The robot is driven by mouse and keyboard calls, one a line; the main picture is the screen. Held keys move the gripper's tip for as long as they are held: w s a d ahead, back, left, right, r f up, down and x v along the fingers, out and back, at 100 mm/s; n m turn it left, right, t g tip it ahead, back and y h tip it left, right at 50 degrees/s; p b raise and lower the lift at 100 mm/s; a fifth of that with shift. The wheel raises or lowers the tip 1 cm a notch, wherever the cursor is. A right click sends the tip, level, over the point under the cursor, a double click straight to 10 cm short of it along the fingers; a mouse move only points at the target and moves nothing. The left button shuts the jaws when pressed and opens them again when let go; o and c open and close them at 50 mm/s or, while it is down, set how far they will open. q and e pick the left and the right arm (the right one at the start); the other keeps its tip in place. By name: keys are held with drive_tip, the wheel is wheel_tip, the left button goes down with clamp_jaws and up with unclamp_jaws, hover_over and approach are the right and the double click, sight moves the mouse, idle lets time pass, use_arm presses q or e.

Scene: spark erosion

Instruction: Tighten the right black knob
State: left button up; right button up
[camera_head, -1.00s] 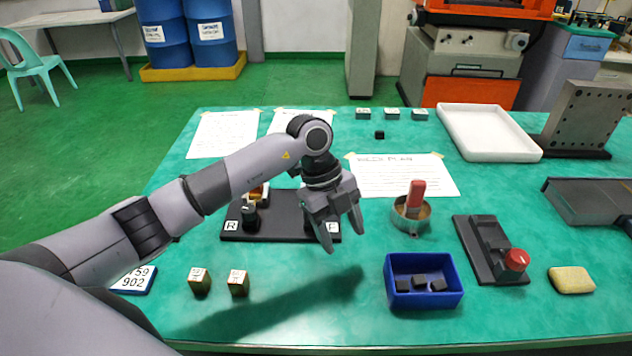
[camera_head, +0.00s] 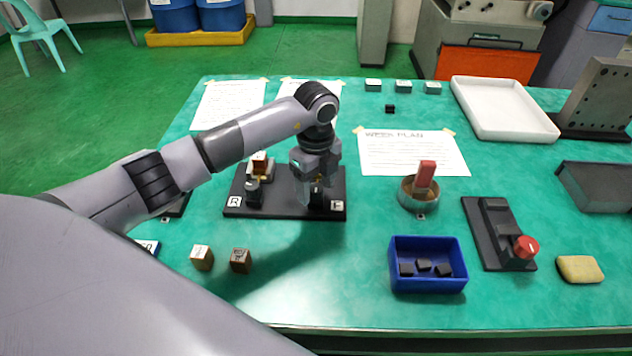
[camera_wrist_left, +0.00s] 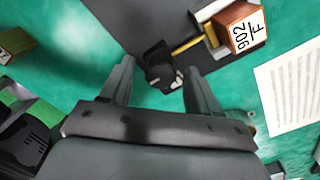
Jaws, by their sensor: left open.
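A dark base plate (camera_head: 282,190) lies on the green table with an R label at its left end and an F label at its right. The right black knob (camera_head: 319,196) stands near the F label, largely covered by my left gripper. My left gripper (camera_head: 316,200) points down over it. In the left wrist view the open fingers (camera_wrist_left: 158,80) lie on either side of this knob (camera_wrist_left: 160,68), with no clear grip on it. The left black knob (camera_head: 254,194) stands by the R label. My right gripper is out of view.
A block marked 902 F (camera_wrist_left: 240,28) sits beside the right knob with a brass rod. Two small labelled blocks (camera_head: 202,257) stand in front of the plate. A blue bin (camera_head: 428,284), a round tin (camera_head: 419,202) and a red-knobbed fixture (camera_head: 490,235) stand to the right.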

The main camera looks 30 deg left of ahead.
use_arm(q)
drive_tip(key=c, duration=1)
drive_tip(key=shift+c, duration=0.2)
